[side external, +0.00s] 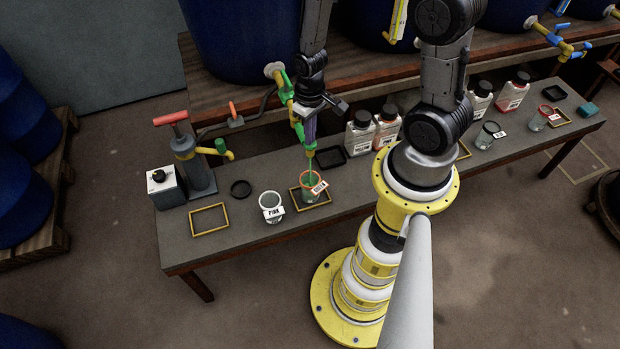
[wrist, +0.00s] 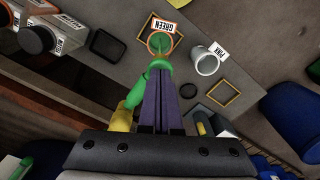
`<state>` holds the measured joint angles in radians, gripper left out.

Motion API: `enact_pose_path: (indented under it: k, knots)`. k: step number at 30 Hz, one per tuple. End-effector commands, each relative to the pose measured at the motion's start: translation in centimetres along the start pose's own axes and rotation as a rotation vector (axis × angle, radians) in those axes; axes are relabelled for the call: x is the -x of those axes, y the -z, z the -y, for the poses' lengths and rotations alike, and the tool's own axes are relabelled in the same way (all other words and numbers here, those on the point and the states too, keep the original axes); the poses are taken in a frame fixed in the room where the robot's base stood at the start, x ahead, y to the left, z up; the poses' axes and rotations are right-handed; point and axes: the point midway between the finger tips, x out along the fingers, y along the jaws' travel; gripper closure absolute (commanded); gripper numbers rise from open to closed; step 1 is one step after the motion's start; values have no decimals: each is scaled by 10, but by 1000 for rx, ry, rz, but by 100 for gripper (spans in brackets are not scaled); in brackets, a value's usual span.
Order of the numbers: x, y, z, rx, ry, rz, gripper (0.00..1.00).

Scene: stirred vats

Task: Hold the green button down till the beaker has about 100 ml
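The beaker with an orange rim (side external: 312,188) stands inside a yellow frame on the bench. Its tag reads GREEN in the wrist view (wrist: 164,28). A thin green stream falls from the green tap (side external: 298,128) into it, and green shows inside. The liquid's level against any marks is too small to read. My gripper (side external: 309,138) is at the tap, above the beaker. In the wrist view its purple fingers lie together, with their tips against the green tap (wrist: 157,70). The button itself is hidden behind the fingers.
A beaker tagged PINK (side external: 271,207) stands left of the green one. An empty yellow frame (side external: 209,206) and a hand pump (side external: 190,165) are farther left. Bottles (side external: 361,135) and a black tray (side external: 330,150) stand to the right. A blue vat (side external: 235,40) is behind.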

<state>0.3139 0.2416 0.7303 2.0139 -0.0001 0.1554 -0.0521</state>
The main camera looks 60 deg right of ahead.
Motion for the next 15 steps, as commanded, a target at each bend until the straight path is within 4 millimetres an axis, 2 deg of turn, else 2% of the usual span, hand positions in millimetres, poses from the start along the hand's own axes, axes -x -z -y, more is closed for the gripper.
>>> enact_pose_path:
  k: [4,7,15]
  knots:
    - [0,0,0,0,0,-1,100]
    - [8,1,0,0,0,-3,100]
    - [56,1,0,0,0,-6,100]
